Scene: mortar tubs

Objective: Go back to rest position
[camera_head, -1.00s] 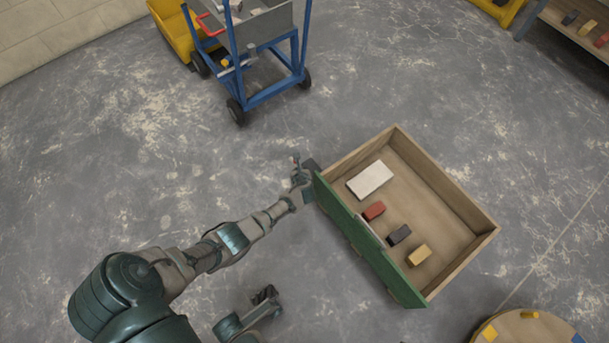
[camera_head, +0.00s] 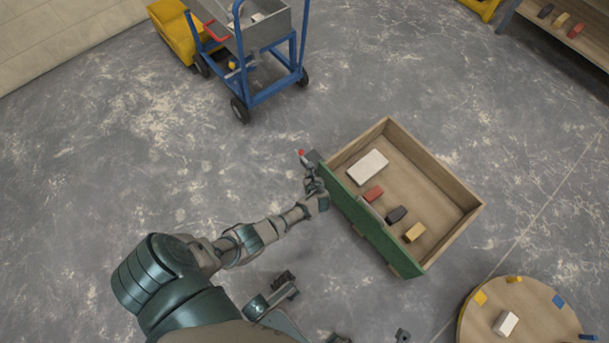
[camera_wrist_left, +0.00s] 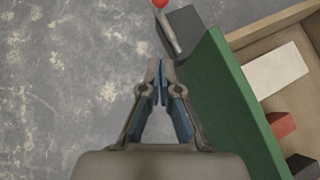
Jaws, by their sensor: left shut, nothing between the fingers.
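My left gripper (camera_head: 313,183) is at the left end of the green front panel (camera_head: 370,225) of a wooden box. In the left wrist view the gripper (camera_wrist_left: 158,68) is shut with its fingertips together and nothing between them. Just beyond the tips is a grey block (camera_wrist_left: 183,32) at the panel's end, with a lever carrying a red knob (camera_wrist_left: 160,3). The tips look close to the block; I cannot tell whether they touch it.
The open box (camera_head: 452,223) holds a white block (camera_head: 367,167), a red block (camera_head: 373,194), a dark block (camera_head: 396,215) and a yellow block (camera_head: 414,233). A blue-framed cart (camera_head: 272,90) stands beyond, a round wooden top (camera_head: 530,302) lower right. Floor left is clear.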

